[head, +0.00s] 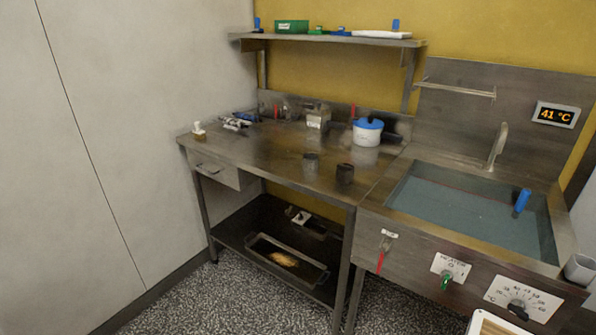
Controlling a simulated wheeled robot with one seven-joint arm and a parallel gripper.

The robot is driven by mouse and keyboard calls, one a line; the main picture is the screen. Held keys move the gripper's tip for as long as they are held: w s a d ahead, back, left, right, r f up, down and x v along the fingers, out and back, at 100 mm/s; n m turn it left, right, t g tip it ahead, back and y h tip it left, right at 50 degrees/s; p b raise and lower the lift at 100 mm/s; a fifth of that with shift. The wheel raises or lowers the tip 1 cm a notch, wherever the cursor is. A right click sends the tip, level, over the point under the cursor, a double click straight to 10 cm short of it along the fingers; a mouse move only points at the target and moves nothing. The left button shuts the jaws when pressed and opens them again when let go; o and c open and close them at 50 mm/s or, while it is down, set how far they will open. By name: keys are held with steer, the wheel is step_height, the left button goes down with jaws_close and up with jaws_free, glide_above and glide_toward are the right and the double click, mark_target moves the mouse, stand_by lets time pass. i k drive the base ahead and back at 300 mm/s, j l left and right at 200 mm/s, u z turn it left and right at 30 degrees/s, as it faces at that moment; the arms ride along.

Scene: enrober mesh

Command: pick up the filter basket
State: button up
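I cannot tell for certain which thing is the filter basket. My gripper is not in view.
The sink (415,197) at right holds bluish water and an upright blue-handled thing (521,202). Small tools (236,123) lie at the table's back left. A wall shelf (330,40) overhangs the back. A tray (287,258) lies on the lower shelf. The table's middle left is clear.

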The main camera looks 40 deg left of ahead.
mark_target(345, 174)
steer(key=u, duration=1.55)
